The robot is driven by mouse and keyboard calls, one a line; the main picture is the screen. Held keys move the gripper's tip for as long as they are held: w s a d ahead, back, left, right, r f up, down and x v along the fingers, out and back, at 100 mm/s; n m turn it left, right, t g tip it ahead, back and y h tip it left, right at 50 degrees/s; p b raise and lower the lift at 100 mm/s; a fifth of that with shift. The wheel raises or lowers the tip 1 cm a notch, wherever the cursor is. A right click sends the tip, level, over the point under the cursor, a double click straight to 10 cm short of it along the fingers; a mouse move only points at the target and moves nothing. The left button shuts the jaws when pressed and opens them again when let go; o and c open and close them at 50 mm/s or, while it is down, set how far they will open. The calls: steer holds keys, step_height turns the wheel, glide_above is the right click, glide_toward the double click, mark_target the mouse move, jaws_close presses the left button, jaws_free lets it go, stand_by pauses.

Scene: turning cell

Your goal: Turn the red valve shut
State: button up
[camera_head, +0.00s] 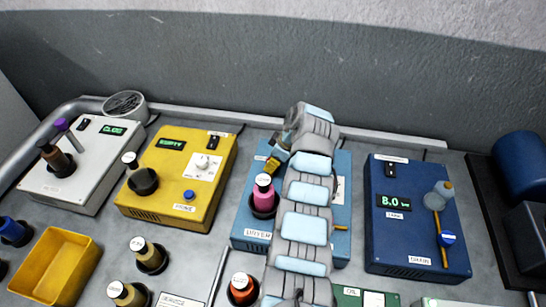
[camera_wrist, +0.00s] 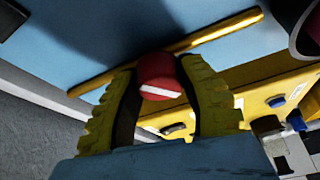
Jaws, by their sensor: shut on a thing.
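The red valve (camera_wrist: 158,70) shows in the wrist view as a round red knob with a white bar across its face. It sits at a thin yellow pipe (camera_wrist: 215,32) that runs slantwise over a light blue surface. The white bar is not in line with the pipe; its exact angle is hard to judge. My gripper (camera_wrist: 157,76) has its yellow ridged fingers on both sides of the knob, shut on it. In the head view my gripper (camera_head: 277,160) is at the upper left of the light blue dryer box (camera_head: 246,236). My arm hides the valve there.
A dark blue drain box (camera_head: 400,250) on the right has a blue valve (camera_head: 447,238) on a yellow pipe. A yellow box (camera_head: 210,205) and white box (camera_head: 95,185) are left; a yellow bin (camera_head: 83,246) is lower left.

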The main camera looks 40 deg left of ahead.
steer(key=m+p, duration=0.2)
steer(key=m+t+p, duration=0.1)
steer(key=m+p, duration=0.1)
steer(key=p, duration=0.1)
steer(key=shift+s+r+t+p, duration=0.1)
steer(key=shift+t+p, duration=0.2)
steer(key=shift+p, duration=0.05)
steer(key=shift+m+t+p, duration=0.4)
steer(key=shift+m+p, duration=0.65)
steer(key=shift+m, duration=0.15)
steer(key=shift+f, duration=0.25)
steer(key=o, duration=1.2)
steer(key=shift+r, duration=0.1)
steer(key=shift+r, duration=0.15)
steer(key=shift+v, duration=5.85)
steer(key=shift+d, duration=0.1)
